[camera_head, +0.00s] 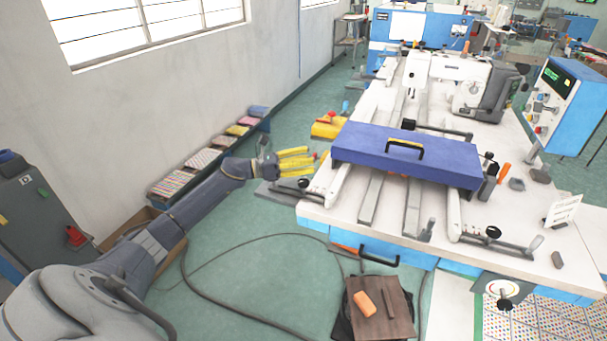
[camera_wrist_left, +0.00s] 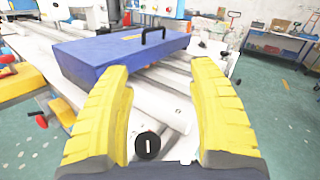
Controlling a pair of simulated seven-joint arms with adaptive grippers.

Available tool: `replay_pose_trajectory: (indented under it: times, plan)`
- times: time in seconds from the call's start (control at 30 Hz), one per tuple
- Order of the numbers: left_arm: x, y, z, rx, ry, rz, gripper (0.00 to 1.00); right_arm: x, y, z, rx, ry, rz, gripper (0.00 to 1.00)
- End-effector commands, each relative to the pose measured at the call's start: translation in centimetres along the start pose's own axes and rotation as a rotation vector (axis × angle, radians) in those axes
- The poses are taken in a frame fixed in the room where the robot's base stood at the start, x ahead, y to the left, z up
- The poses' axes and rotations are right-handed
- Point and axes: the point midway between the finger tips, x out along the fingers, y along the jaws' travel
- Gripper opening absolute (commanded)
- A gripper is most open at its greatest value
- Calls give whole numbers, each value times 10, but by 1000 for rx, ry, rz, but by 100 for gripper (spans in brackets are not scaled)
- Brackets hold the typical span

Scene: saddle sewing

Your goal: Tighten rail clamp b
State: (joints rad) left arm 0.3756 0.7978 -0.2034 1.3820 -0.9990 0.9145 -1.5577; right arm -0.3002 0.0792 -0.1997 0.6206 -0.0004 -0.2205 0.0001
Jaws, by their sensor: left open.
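My left gripper (camera_head: 314,161) has yellow ribbed fingers and is open and empty, just left of the machine table (camera_head: 330,212) and the blue box-shaped piece (camera_head: 365,145). In the left wrist view its fingers (camera_wrist_left: 162,72) stand apart, with a rail and a black knob (camera_wrist_left: 148,146) showing between them. Black clamp knobs sit at the rail ends: one near the front right (camera_head: 492,232), one at the back (camera_head: 409,124), one at the right of the blue piece (camera_head: 488,156). I cannot tell which is clamp b. My right gripper is not in view.
A white sewing head (camera_head: 440,68) stands behind the blue piece. A blue control box (camera_head: 566,105) is at the right. A brown board with an orange block (camera_head: 364,303) is in front of the table. Cables lie on the green floor. Coloured bins (camera_head: 205,158) line the wall.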

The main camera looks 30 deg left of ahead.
Motion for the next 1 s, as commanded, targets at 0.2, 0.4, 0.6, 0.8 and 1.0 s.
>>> replay_pose_trajectory:
  times: [0.2,0.4,0.6,0.8,1.0]
  plan:
    - [10,-28,-14,-481,-178,60,59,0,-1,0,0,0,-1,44]
    - [0,-46,-26,-980,-368,97,59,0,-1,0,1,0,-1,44]
    - [-24,-60,-44,-1488,-580,107,59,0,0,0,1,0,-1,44]
    - [-59,-74,-70,-1978,-819,87,59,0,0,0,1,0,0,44]
    - [-94,-89,-95,-2362,-1054,41,59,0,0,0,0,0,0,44]
